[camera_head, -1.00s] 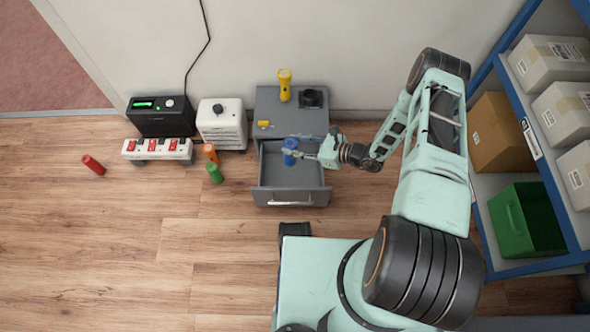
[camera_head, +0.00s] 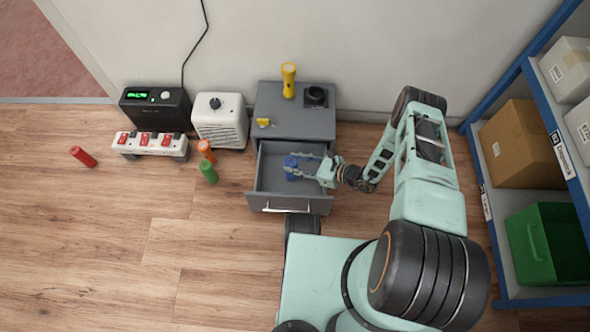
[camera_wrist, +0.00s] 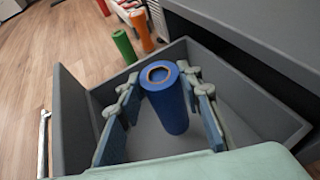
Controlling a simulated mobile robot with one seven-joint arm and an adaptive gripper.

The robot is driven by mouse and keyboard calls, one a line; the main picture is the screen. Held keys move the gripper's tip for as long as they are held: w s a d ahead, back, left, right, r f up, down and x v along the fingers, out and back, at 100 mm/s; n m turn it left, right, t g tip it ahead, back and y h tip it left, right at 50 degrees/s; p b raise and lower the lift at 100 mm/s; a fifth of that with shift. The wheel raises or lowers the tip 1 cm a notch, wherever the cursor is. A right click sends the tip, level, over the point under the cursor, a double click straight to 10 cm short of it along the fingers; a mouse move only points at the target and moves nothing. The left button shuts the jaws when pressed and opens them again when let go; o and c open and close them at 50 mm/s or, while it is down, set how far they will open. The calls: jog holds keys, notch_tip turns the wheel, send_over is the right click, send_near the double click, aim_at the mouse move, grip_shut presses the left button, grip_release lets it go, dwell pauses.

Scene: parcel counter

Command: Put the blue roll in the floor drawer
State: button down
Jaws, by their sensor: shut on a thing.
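The blue roll (camera_wrist: 168,103) stands upright between the fingers of my gripper (camera_wrist: 165,95) in the wrist view. My gripper is shut on it. In the head view the blue roll (camera_head: 291,168) and my gripper (camera_head: 297,166) are inside the outline of the open grey floor drawer (camera_head: 290,205). In the wrist view the drawer's walls (camera_wrist: 75,110) surround the roll. Whether the roll's lower end touches the drawer floor I cannot tell. No other thing shows in the drawer.
The grey cabinet top (camera_head: 280,115) holds a yellow torch (camera_head: 289,80), a small yellow thing (camera_head: 263,122) and a black thing (camera_head: 316,96). Orange (camera_head: 206,152), green (camera_head: 208,172) and red (camera_head: 83,156) rolls are on the floor left. A blue shelf (camera_head: 545,95) stands right.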

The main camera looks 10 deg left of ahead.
jog(key=shift+f+b, duration=0.75)
jog(key=shift+f, duration=1.2)
jog(key=c, duration=1.4)
grip_release()
jog(key=shift+o, duration=0.2)
jog(key=shift+d+r, duration=0.3)
jog(key=shift+r, duration=0.05)
jog(key=p+v, duration=0.3)
jog(key=v, duration=0.8)
jog(key=shift+s+d, duration=0.2)
jog(key=shift+w+r, duration=0.1)
